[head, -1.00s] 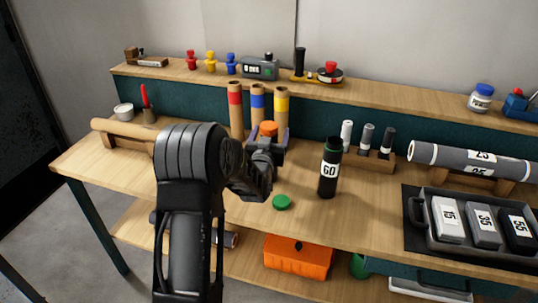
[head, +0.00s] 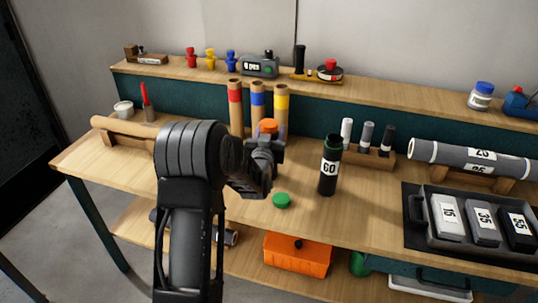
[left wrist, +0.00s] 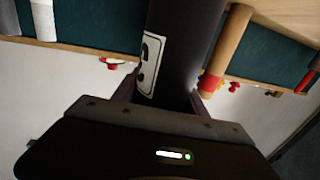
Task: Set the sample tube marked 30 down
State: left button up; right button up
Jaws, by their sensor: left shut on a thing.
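My left gripper (head: 270,145) is shut on a dark tube, seen close up in the left wrist view (left wrist: 185,45). A white label (left wrist: 151,62) with dark marks is on its side, cut by the view angle, so I cannot read the number. In the head view an orange cap (head: 267,126) shows just above the gripper; the wrist and fingers hide the tube's body. I cannot tell whether its base touches the bench. My right gripper is not in view.
A dark tube marked 60 (head: 329,166) stands open right of my gripper, with a green cap (head: 282,200) lying nearby. Cardboard tubes with red, blue and yellow bands (head: 235,105) stand close behind. A grey tray (head: 432,222) of marked blocks is at right.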

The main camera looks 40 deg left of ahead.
pick_arm(q)
grip_shut()
jog(key=shift+r, duration=0.1)
dwell(0.5)
notch_tip(320, 180, up, 10)
jog(key=shift+b, duration=0.4)
dwell(0.5)
